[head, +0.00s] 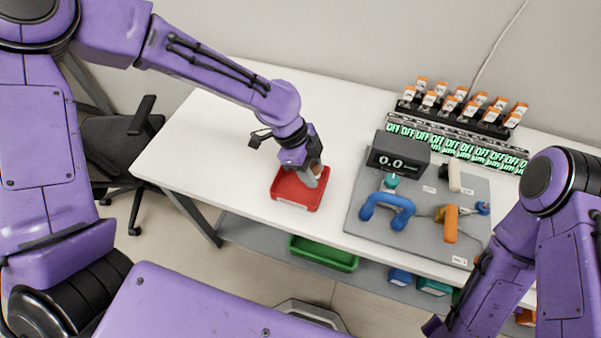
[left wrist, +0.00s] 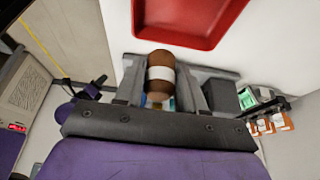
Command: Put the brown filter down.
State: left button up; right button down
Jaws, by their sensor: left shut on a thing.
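My left gripper (head: 312,171) is shut on the brown filter (head: 317,169), a small brown piece with a white band, largely covered by the fingers in the head view. The left wrist view shows the filter (left wrist: 160,60) more clearly between the fingers. In the head view the gripper and filter overlap the red tray (head: 288,201) on the white table; I cannot tell the height above it. In the left wrist view the red tray (left wrist: 140,22) lies beyond the filter, with white table between them in the picture. My right arm is at the lower right; its gripper is not visible.
A grey board (head: 362,222) right of the tray carries a display box (head: 399,155) reading 0.0, a blue curved part (head: 388,205) and an orange-handled part (head: 450,224). Orange-and-white pieces (head: 459,93) stand in rows behind. The table left of the tray is clear.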

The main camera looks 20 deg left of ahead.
pick_arm(q)
jog(key=p, duration=0.1)
send_over(300, 186)
notch_tip(300, 186, down, 6)
jog(key=shift+w+r, duration=0.1)
jog(key=shift+r, duration=0.15)
notch_tip(300, 186, down, 2)
jog(key=shift+f+p, duration=0.2)
jog(key=shift+p, duration=0.35)
jog(key=shift+f, duration=0.25)
jog(key=shift+f, duration=0.1)
jog(key=o, duration=1.1)
jog(key=shift+c, duration=0.2)
jog(key=shift+r, duration=0.35)
jog(key=b+v, duration=0.1)
jog(key=v, duration=1)
jog(key=shift+r+b, duration=0.35)
jog(key=shift+b, duration=0.05)
